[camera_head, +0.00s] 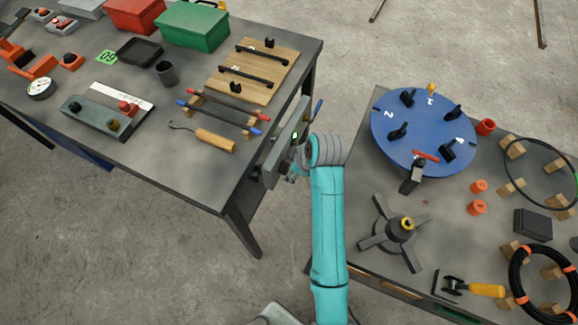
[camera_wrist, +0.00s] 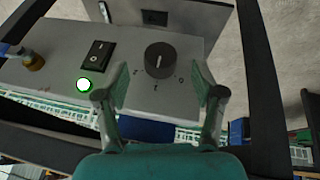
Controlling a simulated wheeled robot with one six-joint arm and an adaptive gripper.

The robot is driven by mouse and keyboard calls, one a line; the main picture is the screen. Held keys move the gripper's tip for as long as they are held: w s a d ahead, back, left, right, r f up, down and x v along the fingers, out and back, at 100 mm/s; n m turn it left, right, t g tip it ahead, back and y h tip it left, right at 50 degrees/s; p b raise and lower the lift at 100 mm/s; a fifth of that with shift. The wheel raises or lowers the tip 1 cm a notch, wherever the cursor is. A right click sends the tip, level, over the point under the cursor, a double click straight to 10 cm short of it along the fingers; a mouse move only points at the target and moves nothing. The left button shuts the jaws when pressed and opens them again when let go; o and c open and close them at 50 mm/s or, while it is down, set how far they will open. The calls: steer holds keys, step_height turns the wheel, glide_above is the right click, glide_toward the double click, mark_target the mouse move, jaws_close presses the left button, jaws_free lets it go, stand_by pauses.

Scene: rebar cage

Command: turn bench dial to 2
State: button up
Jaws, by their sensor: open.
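The bench dial (camera_wrist: 160,60) is a dark round knob on a grey panel (camera_wrist: 220,30), with a white line running near upright in the wrist view. Small marks sit below it; the right one looks like 0, and the others are hard to read. My gripper (camera_wrist: 161,80) is open and empty, one finger to the lower left of the dial and one to the lower right, with no clear contact. In the head view, the panel (camera_head: 271,160) is at the bench's right end, with my gripper (camera_head: 292,170) close by and partly hidden; the dial cannot be made out.
A black rocker switch (camera_wrist: 97,55) and a lit green lamp (camera_wrist: 84,84) are left of the dial. A yellowish knob (camera_wrist: 34,62) is farther left. In the head view, the right table (camera_head: 350,215) with a blue disc (camera_head: 425,125) stands close to my arm.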

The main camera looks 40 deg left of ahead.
mark_target(288, 168)
steer(key=shift+x, duration=2.25)
steer(key=c, duration=1.1)
steer(key=shift+c, duration=0.2)
steer(key=shift+g, duration=0.3)
steer(key=shift+w+a+f+m+g+h, duration=0.1)
steer(key=shift+m+g+h, duration=0.25)
steer(key=shift+g, duration=1.1)
steer(key=shift+w+d+m+g+h, duration=0.1)
steer(key=shift+m+g+h, duration=0.25)
steer(key=shift+g, duration=1.05)
steer(key=shift+w+a+m+g+h, duration=0.15)
steer(key=shift+m+g+h, duration=0.2)
steer(key=shift+g, duration=1.1)
steer(key=shift+f+m+g, duration=0.1)
steer(key=shift+m+g, duration=0.15)
steer(key=shift+g, duration=0.75)
